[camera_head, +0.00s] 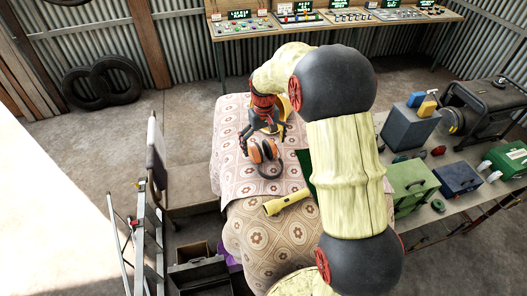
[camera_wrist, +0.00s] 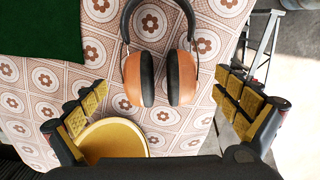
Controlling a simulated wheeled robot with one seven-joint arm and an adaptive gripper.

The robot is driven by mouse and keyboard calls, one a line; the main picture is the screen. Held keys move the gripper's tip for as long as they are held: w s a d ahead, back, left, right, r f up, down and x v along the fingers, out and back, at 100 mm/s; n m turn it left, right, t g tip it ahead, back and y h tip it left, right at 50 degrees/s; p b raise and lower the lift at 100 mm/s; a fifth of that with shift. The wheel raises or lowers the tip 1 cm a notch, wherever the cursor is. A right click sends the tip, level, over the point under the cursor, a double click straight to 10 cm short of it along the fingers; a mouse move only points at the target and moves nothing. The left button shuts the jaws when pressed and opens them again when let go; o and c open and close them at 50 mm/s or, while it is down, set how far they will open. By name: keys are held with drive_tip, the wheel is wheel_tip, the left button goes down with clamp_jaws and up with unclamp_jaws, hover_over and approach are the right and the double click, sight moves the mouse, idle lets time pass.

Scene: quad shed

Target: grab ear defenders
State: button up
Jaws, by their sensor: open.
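The ear defenders (camera_head: 265,157), with orange cups and a dark headband, lie on the patterned tablecloth (camera_head: 229,137). In the wrist view the ear defenders (camera_wrist: 160,77) are upper centre, cups side by side, with the headband running past the top edge. My gripper (camera_head: 263,143) hangs by the ear defenders in the head view. In the wrist view my gripper (camera_wrist: 166,112) is wide open and empty, with one yellow-padded finger at each side. The cups lie beyond and between the fingers; I see no contact.
A round yellow object (camera_wrist: 112,140) sits close to the left finger. A yellow flashlight (camera_head: 287,202) lies nearer on the cloth. A green cloth (camera_wrist: 42,28) lies to the left in the wrist view. A stepladder (camera_head: 150,225) stands left of the table.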

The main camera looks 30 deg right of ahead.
sight(264, 151)
drive_tip(key=shift+f+p, duration=0.3)
drive_tip(key=shift+f, duration=1.5)
drive_tip(key=shift+c, duration=1.1)
drive_tip(key=c, duration=1)
drive_tip(key=shift+w+r, duration=0.1)
drive_tip(key=shift+c, duration=0.2)
